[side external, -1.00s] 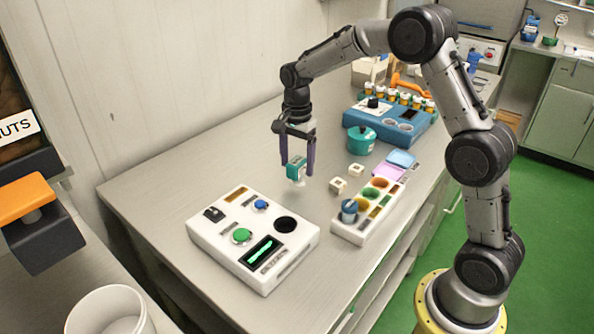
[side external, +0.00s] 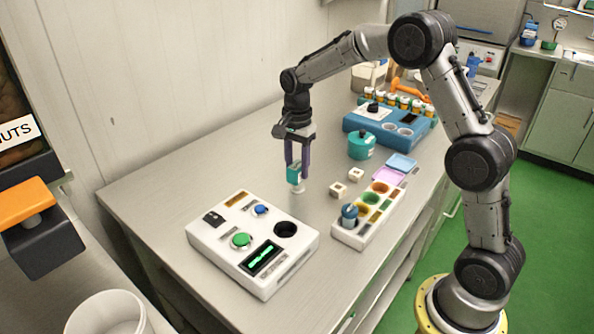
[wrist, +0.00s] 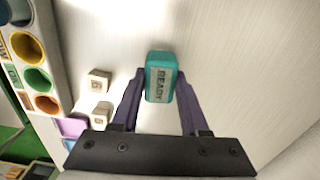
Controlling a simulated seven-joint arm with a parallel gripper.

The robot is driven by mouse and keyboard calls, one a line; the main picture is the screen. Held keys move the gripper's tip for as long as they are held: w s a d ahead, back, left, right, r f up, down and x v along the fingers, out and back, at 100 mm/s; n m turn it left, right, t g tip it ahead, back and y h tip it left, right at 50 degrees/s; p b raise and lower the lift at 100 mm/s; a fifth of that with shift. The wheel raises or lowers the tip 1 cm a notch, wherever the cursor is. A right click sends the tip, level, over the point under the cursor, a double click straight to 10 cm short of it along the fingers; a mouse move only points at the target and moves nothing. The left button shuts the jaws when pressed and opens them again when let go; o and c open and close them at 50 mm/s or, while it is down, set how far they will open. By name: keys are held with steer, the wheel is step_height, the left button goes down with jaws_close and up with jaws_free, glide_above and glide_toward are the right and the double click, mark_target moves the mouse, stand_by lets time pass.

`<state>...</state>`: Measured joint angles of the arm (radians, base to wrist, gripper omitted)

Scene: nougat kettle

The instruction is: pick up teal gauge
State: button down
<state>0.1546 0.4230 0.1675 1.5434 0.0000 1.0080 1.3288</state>
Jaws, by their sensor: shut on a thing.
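The teal gauge (side external: 294,173) is a small teal block with a pale lower part, held upright between the fingers of my gripper (side external: 298,166). In the wrist view the gauge (wrist: 161,77) shows a label reading READY on its face. The two purple fingers of my gripper (wrist: 160,88) press on its sides. In the side view the gauge is over the table, behind the white control box; its pale lower end is close to the table top, and I cannot tell whether it touches.
A white control box (side external: 216,245) with buttons, a round hole and a green screen stands in front. A tray with coloured wells (side external: 345,235) and two small pale cubes (side external: 338,188) lie to the right. A teal pot (side external: 361,145) and a blue device (side external: 362,126) stand behind. The table's left part is clear.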

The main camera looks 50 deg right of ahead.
mark_target(297, 165)
steer(key=shift+r, duration=0.45)
step_height(297, 165, up, 2)
steer(key=shift+r, duration=0.1)
steer(key=s+a+r, duration=0.2)
steer(key=s+r, duration=0.8)
steer(key=s, duration=0.4)
